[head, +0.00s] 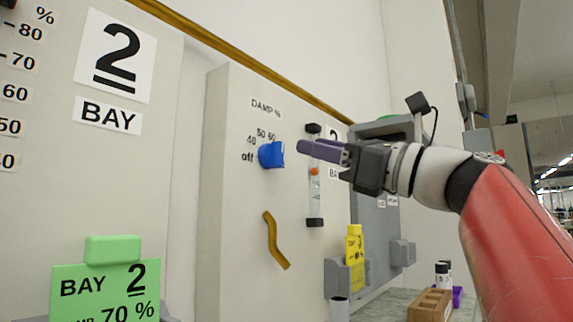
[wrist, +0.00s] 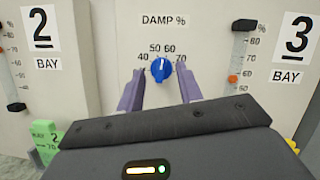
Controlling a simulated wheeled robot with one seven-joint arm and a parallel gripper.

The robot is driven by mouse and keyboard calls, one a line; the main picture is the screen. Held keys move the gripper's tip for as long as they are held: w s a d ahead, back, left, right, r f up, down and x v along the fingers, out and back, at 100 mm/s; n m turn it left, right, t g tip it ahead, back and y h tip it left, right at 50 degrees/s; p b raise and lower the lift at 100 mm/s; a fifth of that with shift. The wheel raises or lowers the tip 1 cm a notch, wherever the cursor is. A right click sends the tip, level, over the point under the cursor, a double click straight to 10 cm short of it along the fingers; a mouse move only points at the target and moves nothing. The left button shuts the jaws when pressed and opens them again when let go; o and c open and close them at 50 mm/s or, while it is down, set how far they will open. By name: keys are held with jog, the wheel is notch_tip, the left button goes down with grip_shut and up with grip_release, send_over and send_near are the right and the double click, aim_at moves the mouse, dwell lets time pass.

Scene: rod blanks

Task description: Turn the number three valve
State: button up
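A blue valve knob (head: 271,154) is on the pale panel under the label "DAMP %". In the wrist view the knob (wrist: 160,69) has a white mark pointing about up, between 50 and 60. The number 3 bay sign (wrist: 298,35) is right of the knob on the same panel; my gripper partly hides it in the head view. My gripper (head: 305,148) has purple fingers pointing at the knob, with a gap between fingertips and knob. In the wrist view the fingers are apart, the knob showing between and beyond them, and nothing is held.
A sight gauge (head: 315,200) with an orange float stands right of the knob. A bent brown handle (head: 274,240) is below it. The number 2 bay sign (head: 115,55) and a green card (head: 105,290) reading 70 % are at left. A yellow bottle (head: 355,258) sits in a grey holder.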

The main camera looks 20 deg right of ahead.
aim_at(283, 144)
jog(key=w+a+m, duration=0.2)
jog(key=w+a+r+m+t+h+p, duration=0.1)
jog(key=w+a+m, duration=0.1)
jog(key=w, duration=0.1)
jog(key=shift+r+t, duration=0.1)
jog(key=shift+t, duration=0.2)
